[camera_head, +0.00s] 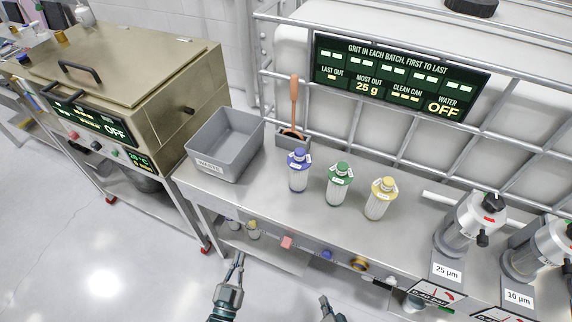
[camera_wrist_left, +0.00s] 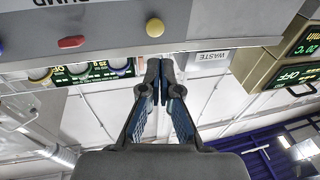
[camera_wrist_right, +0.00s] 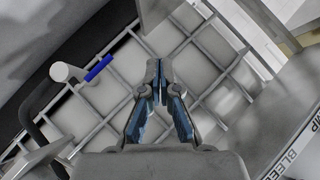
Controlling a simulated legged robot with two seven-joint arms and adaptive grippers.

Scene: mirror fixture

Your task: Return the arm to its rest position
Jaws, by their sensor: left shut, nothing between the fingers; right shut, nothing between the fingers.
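My left gripper (camera_head: 239,258) hangs in front of the metal bench (camera_head: 275,192), below its top near the front edge. It is shut and empty, and its closed fingers also show in the left wrist view (camera_wrist_left: 160,68). My right gripper (camera_head: 324,299) is at the bottom edge of the head view, in front of the bench and only partly visible. In the right wrist view its fingers (camera_wrist_right: 159,70) are shut with nothing between them. Neither gripper visibly touches anything.
A grey waste bin (camera_head: 226,143) stands on the bench beside a holder with a brown-handled tool (camera_head: 294,100). Blue-, green- and yellow-topped canisters (camera_head: 299,172) (camera_head: 339,185) (camera_head: 381,199) stand to its right. Filter housings (camera_head: 464,224) are at far right. Open floor (camera_head: 80,240) lies left.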

